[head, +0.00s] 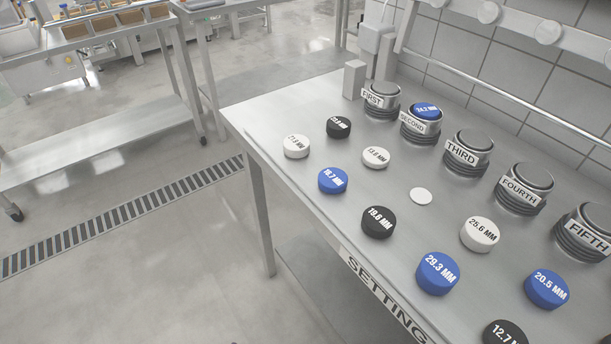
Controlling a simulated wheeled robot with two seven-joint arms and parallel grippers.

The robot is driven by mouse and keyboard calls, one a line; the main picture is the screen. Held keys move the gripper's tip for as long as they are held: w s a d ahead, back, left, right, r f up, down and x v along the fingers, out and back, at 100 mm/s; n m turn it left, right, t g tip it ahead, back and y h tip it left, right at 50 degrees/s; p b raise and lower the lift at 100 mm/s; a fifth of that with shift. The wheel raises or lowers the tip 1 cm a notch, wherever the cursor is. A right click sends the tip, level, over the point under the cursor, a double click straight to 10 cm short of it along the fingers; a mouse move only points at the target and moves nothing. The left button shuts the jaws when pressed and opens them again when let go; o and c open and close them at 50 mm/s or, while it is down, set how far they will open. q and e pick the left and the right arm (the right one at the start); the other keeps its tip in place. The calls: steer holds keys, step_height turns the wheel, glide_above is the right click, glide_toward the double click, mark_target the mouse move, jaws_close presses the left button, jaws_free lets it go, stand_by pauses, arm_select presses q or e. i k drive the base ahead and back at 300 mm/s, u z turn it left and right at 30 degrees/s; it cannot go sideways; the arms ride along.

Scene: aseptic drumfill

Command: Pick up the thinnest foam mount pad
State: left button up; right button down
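Round foam pads in white, black and blue lie on the steel table (290,110). The lowest label I can read is 12.7 on a black pad (505,333), cut by the bottom edge. A white pad (376,157) reads about 13.8. Others are blue 18.7 (333,181), black 19.6 (378,222), blue 20.5 (546,289), white 25.6 (480,234) and blue 29.3 (437,273). A white pad (296,147) reads about 21; a black pad's label (338,127) is unclear. A blank thin white disc (421,196) lies among them. Neither gripper is in view.
Metal stands marked FIRST (382,98), SECOND (421,125), THIRD (468,153), FOURTH (523,188) and FIFTH (585,232) line the back. A blue pad (426,110), about 24.2, sits on SECOND.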

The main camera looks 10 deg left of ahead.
mark_target(330, 181)
steer(key=k, duration=0.5)
steer(key=u, duration=1.9)
steer(key=i, duration=1.8)
steer(key=z, duration=3)
